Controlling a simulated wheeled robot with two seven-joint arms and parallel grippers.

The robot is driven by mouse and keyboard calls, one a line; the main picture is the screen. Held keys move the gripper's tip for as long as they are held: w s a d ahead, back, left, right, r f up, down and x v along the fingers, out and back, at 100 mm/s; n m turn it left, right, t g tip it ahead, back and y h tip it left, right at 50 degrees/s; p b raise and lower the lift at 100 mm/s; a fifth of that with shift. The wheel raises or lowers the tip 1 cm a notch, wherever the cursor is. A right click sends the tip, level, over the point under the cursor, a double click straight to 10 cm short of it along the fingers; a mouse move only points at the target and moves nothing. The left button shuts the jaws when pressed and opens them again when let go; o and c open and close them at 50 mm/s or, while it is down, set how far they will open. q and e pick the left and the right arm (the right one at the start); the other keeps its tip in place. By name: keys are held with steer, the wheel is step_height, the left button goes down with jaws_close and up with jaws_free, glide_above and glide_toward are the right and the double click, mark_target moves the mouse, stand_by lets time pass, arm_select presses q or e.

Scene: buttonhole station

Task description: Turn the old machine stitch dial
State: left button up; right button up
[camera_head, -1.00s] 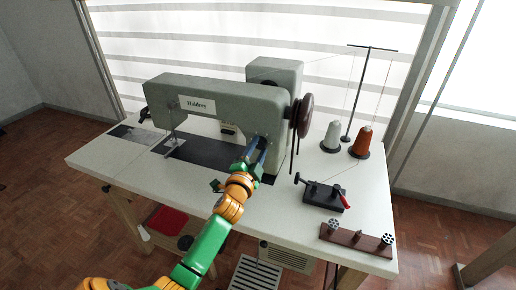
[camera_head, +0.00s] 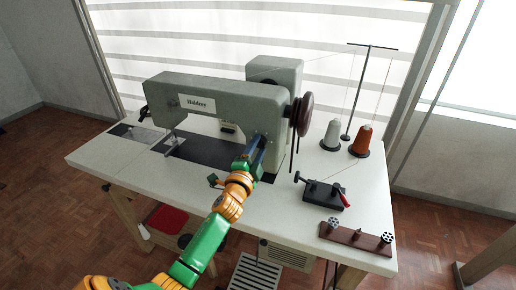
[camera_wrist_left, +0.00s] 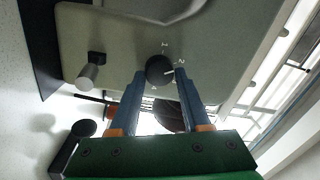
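The old grey-green sewing machine (camera_head: 215,98) stands on the white table. In the left wrist view its stitch dial (camera_wrist_left: 159,69) is a round black knob with a white pointer line and white numbers around it on the machine's face. My left gripper (camera_head: 258,143) reaches the right-hand pillar of the machine. In the left wrist view its two blue fingers (camera_wrist_left: 160,76) stand on either side of the dial, their tips close against it. In the head view the arm and fingers hide the dial. My right gripper is not in view.
A dark handwheel (camera_head: 305,114) is just right of the pillar. A lever (camera_wrist_left: 88,76) sticks out near the dial. A white cone (camera_head: 332,136), an orange cone (camera_head: 363,139), a black winder (camera_head: 323,193) and a brown rack (camera_head: 355,239) stand on the right.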

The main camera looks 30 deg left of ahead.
arm_select(q)
steer(key=o, duration=0.4)
steer(key=shift+c, duration=0.2)
steer(key=v, duration=0.7)
